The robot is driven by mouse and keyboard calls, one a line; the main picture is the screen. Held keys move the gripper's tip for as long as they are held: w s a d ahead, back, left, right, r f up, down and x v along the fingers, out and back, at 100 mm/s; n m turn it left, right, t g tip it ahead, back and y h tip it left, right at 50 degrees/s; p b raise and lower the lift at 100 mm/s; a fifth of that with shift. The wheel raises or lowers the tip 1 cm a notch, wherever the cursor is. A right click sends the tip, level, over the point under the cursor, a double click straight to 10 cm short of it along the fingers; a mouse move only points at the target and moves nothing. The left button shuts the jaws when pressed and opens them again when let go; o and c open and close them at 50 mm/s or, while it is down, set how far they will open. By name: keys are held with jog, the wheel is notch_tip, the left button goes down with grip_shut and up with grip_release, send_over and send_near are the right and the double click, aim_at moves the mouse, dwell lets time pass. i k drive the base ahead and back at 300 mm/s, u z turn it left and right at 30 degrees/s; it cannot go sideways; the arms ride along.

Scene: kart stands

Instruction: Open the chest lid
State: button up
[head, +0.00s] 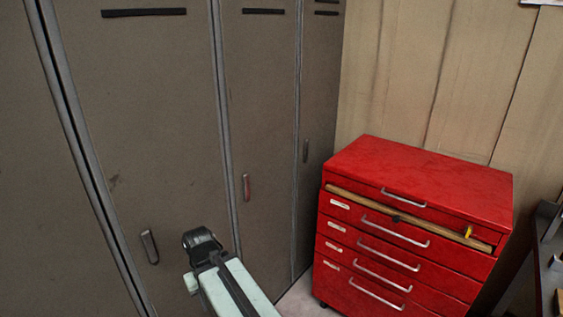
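The red chest (333,215) stands on the floor at the right of the head view, against the wood-panelled wall. Its red lid (425,178) lies flat and looks closed. A silver handle (403,198) is on the upper front edge. Below it a tan strip runs across the front, with a small black piece (396,219) near its middle and a yellow piece (468,232) near its right end. Part of my pale green arm shows at the bottom centre, left of the chest and apart from it. I see no gripper fingers.
Tall grey-brown lockers (165,120) with small handles fill the left side and the back corner. Several drawers with silver handles are below the chest's strip. A dark piece of furniture (548,265) stands close on the chest's right. A little bare floor (297,302) shows between lockers and chest.

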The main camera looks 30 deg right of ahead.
aim_at(480, 195)
jog(key=u, duration=0.3)
jog(key=k, duration=0.9)
jog(key=z, duration=0.7)
jog(key=i, duration=1)
jog(key=z, duration=0.1)
